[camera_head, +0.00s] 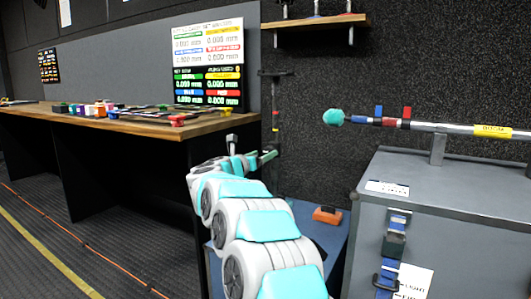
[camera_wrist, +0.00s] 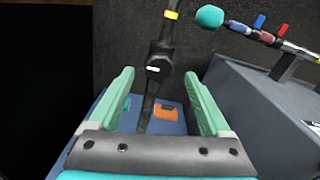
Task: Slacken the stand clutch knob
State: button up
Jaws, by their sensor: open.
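The stand is a dark upright pole; its upper part (camera_head: 276,100) shows in the head view beside the wall panel. In the wrist view the pole (camera_wrist: 148,108) leans slightly, with a yellow band near the top. A dark clutch knob (camera_wrist: 158,68) with a small white mark sits on it. My gripper (camera_wrist: 160,77) is open, its two teal fingers apart with the knob and pole in the gap between them. I cannot tell whether either finger touches the knob. In the head view my gripper (camera_head: 266,157) is at the stand and hides the knob.
A grey cabinet (camera_head: 440,181) stands at right, with a teal-tipped boom (camera_head: 375,121) above it. An orange item (camera_head: 327,215) lies on the blue surface (camera_head: 304,211) below. A wooden desk (camera_head: 130,123) with coloured blocks is at left; a shelf (camera_head: 316,22) hangs above.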

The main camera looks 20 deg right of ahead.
aim_at(268, 152)
jog(key=shift+x, duration=1.15)
jog(key=shift+w+d, duration=0.35)
jog(key=shift+d, duration=0.1)
jog(key=shift+c, duration=0.4)
grip_shut()
